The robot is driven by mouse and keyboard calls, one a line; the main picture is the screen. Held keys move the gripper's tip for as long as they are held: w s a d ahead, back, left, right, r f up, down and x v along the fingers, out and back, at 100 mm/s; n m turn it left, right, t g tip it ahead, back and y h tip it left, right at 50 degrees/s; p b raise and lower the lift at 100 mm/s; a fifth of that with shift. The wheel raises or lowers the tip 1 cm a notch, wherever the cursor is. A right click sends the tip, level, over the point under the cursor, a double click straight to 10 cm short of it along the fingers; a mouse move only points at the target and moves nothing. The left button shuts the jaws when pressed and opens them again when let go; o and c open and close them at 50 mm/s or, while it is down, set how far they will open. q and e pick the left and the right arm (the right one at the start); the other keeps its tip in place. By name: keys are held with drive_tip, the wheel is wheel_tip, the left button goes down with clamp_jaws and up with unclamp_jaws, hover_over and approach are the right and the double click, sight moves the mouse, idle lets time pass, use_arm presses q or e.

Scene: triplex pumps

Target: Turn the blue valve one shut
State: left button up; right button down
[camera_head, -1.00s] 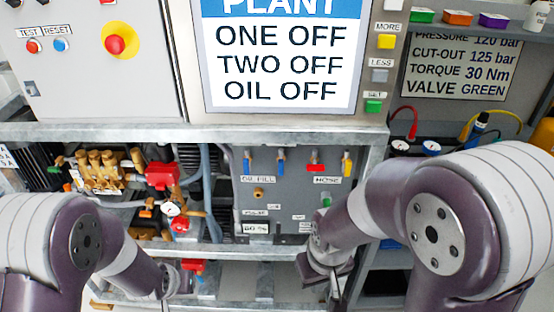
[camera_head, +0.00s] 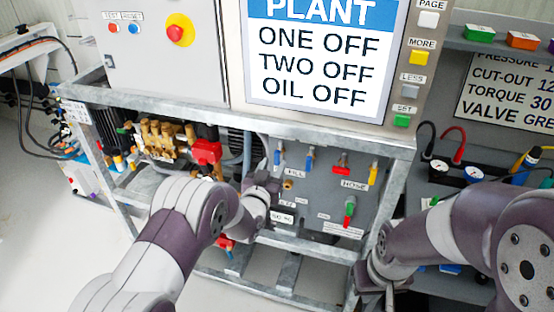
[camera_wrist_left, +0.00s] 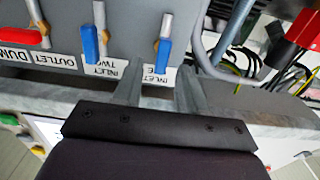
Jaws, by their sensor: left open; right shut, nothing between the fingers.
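Two blue valve handles sit side by side on the grey panel, in line with their metal stems. The left one in the head view (camera_head: 277,157) is valve one, labelled inlet one upside down in the left wrist view (camera_wrist_left: 163,54). The other blue handle (camera_head: 310,160) is labelled inlet two (camera_wrist_left: 91,43). My left gripper (camera_head: 264,180) is open in front of the panel, just below valve one. Its fingers (camera_wrist_left: 158,80) straddle the line of that handle in the wrist view; contact cannot be told. My right gripper (camera_head: 372,288) is shut and empty at the lower right, partly hidden.
A red crosswise handle (camera_head: 341,163) and a yellow handle (camera_head: 373,173) are further right on the panel. A green handle (camera_head: 349,208) is below. A galvanized frame rail (camera_head: 180,103) runs above. Red and brass pump parts (camera_head: 207,152) stand left.

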sight(276, 158)
use_arm(q)
drive_tip(key=x, duration=0.2)
drive_tip(key=shift+w, duration=0.35)
drive_tip(key=shift+w+d, duration=0.2)
drive_tip(key=shift+w, duration=0.15)
clamp_jaws()
